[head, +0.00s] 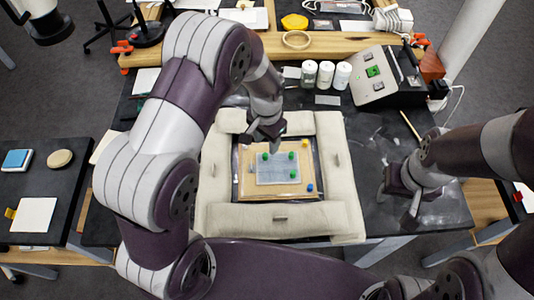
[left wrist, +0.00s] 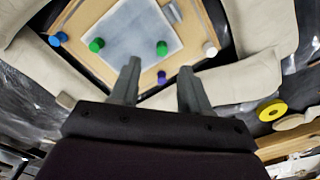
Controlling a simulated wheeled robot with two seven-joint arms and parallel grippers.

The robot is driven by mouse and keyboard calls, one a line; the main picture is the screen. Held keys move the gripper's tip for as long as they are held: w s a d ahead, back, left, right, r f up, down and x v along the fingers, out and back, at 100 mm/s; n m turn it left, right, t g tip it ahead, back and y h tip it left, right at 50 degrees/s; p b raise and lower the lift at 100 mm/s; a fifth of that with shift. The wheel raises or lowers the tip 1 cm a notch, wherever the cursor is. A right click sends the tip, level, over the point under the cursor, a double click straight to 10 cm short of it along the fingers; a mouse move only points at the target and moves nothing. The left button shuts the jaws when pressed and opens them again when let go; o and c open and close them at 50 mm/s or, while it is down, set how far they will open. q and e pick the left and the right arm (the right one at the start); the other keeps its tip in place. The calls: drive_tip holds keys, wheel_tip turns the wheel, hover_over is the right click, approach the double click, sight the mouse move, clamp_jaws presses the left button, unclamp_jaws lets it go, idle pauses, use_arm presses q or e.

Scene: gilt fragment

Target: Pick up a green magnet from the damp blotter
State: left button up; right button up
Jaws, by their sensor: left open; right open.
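The pale grey-blue blotter (head: 275,170) lies on a wooden board inside a cream padded border. Green magnets stand on it: one at left (head: 265,156), one at upper right (head: 292,155), one at lower right (head: 293,174). The left wrist view shows two green magnets, one at left (left wrist: 97,45) and one at right (left wrist: 162,48), on the blotter (left wrist: 130,28). My left gripper (head: 267,136) is above the board's far edge, open and empty; its fingers (left wrist: 160,70) point toward the blotter. My right gripper (head: 399,200) is open over the dark table, right of the border.
The padded border (head: 340,195) rings the board. A blue magnet (head: 309,187) sits at the board's lower right; a purple one (left wrist: 161,77) shows between my left fingers. Three white jars (head: 326,74) and a grey control box (head: 374,74) stand behind.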

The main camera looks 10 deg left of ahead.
sight(265, 155)
use_arm(q)
drive_tip(key=shift+a+f, duration=0.1)
drive_tip(key=shift+f, duration=0.3)
wheel_tip(265, 155, down, 4)
drive_tip(key=shift+s+a+f+p, duration=0.1)
drive_tip(key=shift+s+p, duration=0.05)
drive_tip(key=shift+p, duration=0.7)
drive_tip(key=shift+f, duration=0.35)
clamp_jaws()
drive_tip(key=shift+r, duration=0.15)
